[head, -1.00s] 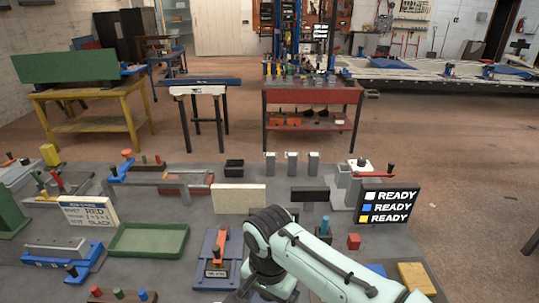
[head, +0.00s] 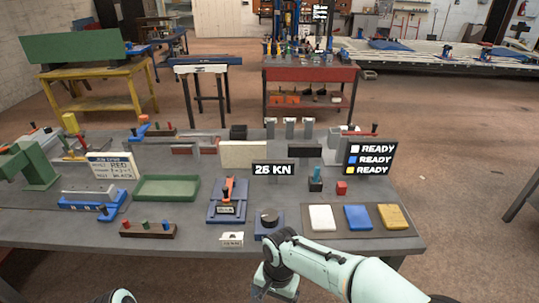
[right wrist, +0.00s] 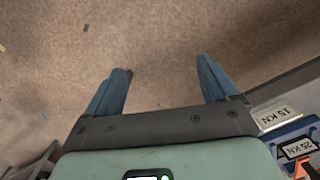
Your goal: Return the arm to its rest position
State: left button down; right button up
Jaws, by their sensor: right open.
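My right arm (head: 330,265) comes in from the lower right of the head view. A small pale piece of my left arm (head: 121,296) shows at the bottom left of the head view. My left gripper is out of view.
Near the right arm are a blue press with a dark round top (head: 268,218), a small 15 KN sign (head: 231,239) and a 25 KN display (head: 274,170). White, blue and yellow pads (head: 393,216) lie on the right. A READY panel (head: 368,158) stands behind them. Floor in front is clear.

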jog(key=s+d+f+g+y, duration=0.1)
jog(key=s+d+f, duration=0.15)
jog(key=f, duration=0.65)
jog(key=s+d+f+y, duration=0.1)
jog(key=s+d+f, duration=0.15)
jog(key=f, duration=0.75)
jog(key=s+d+f, duration=0.3)
jog(key=s+f, duration=0.3)
jog(key=s, duration=0.2)
jog(key=s+d+f+t+y, duration=0.1)
jog(key=s+d+f, duration=0.2)
jog(key=s+f, duration=0.4)
jog(key=shift+s+d, duration=0.25)
jog(key=shift+s, duration=0.7)
